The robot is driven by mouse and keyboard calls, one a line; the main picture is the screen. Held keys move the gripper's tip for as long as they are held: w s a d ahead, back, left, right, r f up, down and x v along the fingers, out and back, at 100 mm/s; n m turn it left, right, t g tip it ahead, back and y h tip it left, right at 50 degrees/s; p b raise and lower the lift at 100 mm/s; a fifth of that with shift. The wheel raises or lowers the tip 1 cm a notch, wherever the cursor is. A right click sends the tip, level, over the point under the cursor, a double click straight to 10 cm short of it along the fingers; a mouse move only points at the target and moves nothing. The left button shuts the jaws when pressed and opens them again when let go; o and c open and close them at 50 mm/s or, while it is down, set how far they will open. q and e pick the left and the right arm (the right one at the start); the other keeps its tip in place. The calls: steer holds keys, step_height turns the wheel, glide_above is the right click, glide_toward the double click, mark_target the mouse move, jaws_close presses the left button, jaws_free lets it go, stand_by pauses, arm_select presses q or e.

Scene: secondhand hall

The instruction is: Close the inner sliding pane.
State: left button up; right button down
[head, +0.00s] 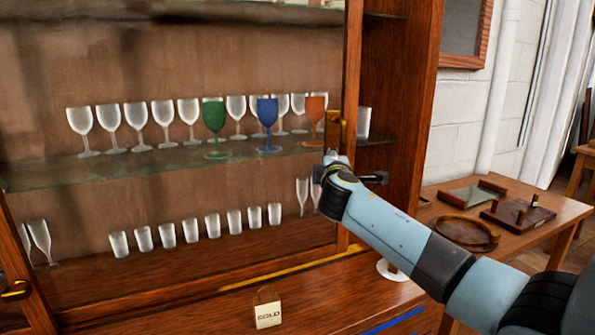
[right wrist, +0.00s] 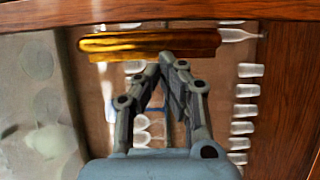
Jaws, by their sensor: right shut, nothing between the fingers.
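The sliding pane's wooden upright (head: 352,75) stands right of the middle in the head view, with a brass handle (head: 335,128) on it. A narrow strip of cabinet interior shows between this upright and the cabinet's right side. My right gripper (head: 336,157) is shut and empty, just below the handle. In the right wrist view its fingertips (right wrist: 172,60) meet the edge of the brass handle (right wrist: 150,43); I cannot tell if they press on it. Another upright with a brass handle (head: 16,291) shows at the far left. My left gripper is not in view.
Clear goblets, a green goblet (head: 215,120), a blue one (head: 267,118) and an orange one (head: 315,108) stand on the glass shelf (head: 40,174). Small tumblers and flutes stand below. A SOLD tag (head: 268,314) hangs in front. A side table (head: 540,238) stands right.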

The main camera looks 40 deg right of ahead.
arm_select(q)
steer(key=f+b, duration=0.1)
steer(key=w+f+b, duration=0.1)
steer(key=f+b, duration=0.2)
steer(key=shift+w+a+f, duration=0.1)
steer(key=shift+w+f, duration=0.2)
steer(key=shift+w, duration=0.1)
arm_select(e)
steer(key=s+d, duration=0.2)
steer(key=d, duration=0.7)
steer(key=s+d, duration=0.2)
steer(key=d, duration=0.7)
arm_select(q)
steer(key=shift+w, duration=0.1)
arm_select(e)
steer(key=shift+d, duration=0.1)
